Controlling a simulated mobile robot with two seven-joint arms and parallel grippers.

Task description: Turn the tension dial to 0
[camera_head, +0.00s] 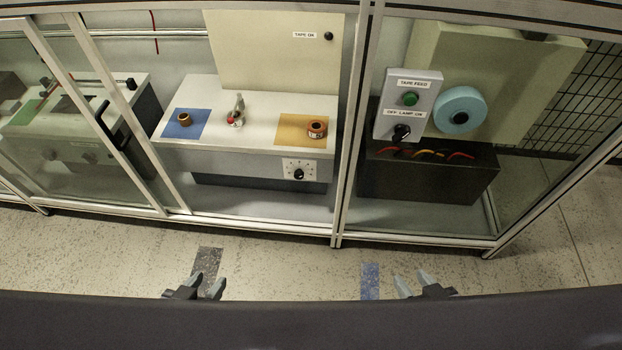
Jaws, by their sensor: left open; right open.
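A black dial (298,174) sits on a white scale plate with marks around it, on the front face of the white bench unit in the middle of the head view. The marks are too small to read, and I cannot tell where the dial points. My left gripper (205,287) is open and empty at the bottom, left of centre. My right gripper (413,283) is open and empty at the bottom, right of centre. Both are well in front of the cabinet and apart from the dial.
A framed enclosure surrounds the bench; a post (350,130) stands right of the dial. A control box (421,85) with a green button and black switch is at right, by a blue tape roll (460,109). Blue (185,123) and yellow mats (290,130) lie on the bench.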

